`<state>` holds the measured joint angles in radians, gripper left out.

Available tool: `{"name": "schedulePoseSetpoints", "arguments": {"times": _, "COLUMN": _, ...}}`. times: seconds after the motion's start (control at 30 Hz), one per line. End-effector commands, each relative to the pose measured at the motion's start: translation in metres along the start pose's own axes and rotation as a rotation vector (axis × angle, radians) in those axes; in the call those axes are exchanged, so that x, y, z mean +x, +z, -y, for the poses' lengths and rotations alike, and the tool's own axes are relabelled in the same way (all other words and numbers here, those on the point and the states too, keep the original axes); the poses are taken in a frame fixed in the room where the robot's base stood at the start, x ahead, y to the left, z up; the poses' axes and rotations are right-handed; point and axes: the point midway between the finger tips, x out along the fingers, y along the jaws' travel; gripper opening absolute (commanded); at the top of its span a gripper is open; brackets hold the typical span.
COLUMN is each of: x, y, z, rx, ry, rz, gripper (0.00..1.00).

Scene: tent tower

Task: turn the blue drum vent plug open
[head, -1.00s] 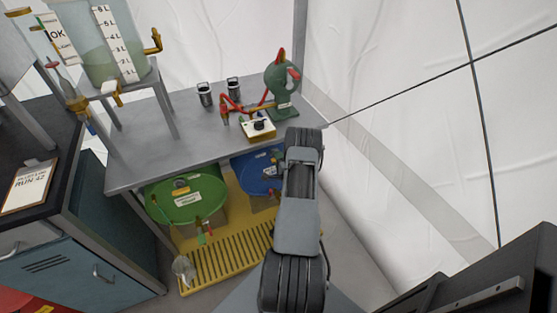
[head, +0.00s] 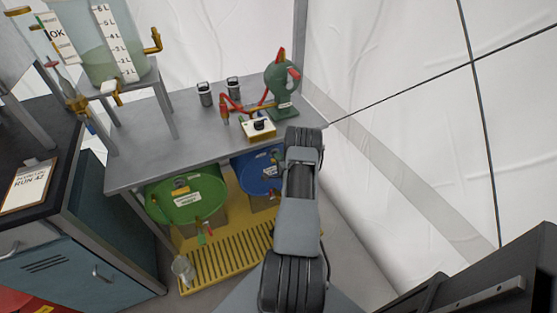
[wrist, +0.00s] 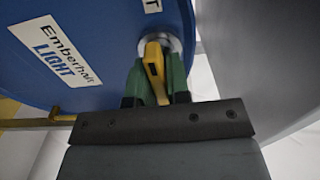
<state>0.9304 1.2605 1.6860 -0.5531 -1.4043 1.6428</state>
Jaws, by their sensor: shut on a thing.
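The blue drum (head: 258,172) lies under the grey bench, partly hidden behind my arm in the head view. In the wrist view the drum (wrist: 100,85) fills the upper left, with a white "Emberhait LIGHT" label. Its vent plug has a yellow handle (wrist: 154,62) in front of a round pale metal fitting near the drum's edge. My gripper (wrist: 157,78) has green fingers on both sides of the yellow handle and is shut on it. The handle looks near upright, slightly tilted. In the head view the gripper is hidden by my arm.
A green drum (head: 190,196) lies left of the blue one, above a yellow slatted tray (head: 225,270). The bench (head: 165,150) is above the drums.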

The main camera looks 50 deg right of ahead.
Motion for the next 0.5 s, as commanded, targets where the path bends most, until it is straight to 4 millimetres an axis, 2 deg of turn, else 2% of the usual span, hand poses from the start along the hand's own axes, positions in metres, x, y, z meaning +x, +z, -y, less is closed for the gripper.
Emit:
{"name": "schedulePoseSetpoints", "arguments": {"times": 0.27, "x": 0.0, "y": -0.0001, "z": -0.004, "rx": -0.171, "ry": 0.0, "rz": 0.0, "gripper": 0.0}}
{"name": "schedulePoseSetpoints", "arguments": {"times": 0.5, "x": 0.0002, "y": -0.0002, "z": -0.0043, "rx": -0.398, "ry": -0.001, "rz": 0.0, "gripper": 0.0}}
